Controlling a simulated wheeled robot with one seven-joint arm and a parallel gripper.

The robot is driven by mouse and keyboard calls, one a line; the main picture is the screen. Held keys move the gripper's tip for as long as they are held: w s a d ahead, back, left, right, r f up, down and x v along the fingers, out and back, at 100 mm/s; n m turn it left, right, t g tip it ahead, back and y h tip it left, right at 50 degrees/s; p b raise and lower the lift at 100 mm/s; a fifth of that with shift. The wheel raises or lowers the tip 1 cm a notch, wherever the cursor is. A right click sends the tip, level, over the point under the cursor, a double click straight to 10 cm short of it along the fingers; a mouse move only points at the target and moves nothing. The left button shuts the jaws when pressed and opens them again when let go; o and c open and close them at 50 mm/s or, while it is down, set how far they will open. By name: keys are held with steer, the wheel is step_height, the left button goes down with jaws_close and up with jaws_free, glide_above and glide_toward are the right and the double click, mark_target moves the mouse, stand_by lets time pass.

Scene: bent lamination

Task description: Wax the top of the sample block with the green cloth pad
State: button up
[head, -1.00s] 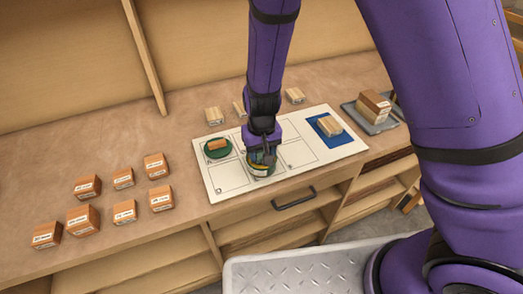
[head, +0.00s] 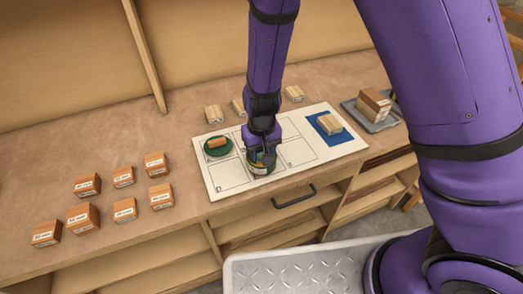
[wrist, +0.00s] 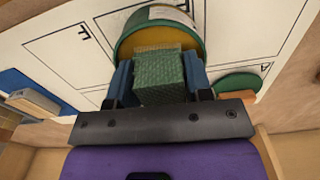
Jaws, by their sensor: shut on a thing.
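My gripper (wrist: 158,85) is shut on the green cloth pad (wrist: 160,80), held between its two blue fingers. The pad is at the mouth of a round green tin with yellow wax-like contents (wrist: 200,42); I cannot tell whether they touch. In the head view my gripper (head: 262,150) hides most of the tin (head: 262,168), which stands on the white marked board (head: 225,187). The pale wooden sample block (head: 329,124) lies on the blue mat (head: 343,138) at the board's right; it also shows at the left of the wrist view (wrist: 33,103).
A green disc (head: 211,154) with a small orange-brown block on it (head: 217,143) lies at the board's left. Several labelled brown blocks (head: 124,211) stand on the bench to the left. Pale blocks (head: 293,94) stand behind the board. A grey tray (head: 377,124) holds stacked blocks at the right.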

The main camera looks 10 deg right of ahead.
stand_by(0.6)
steer(key=shift+r, duration=3.45)
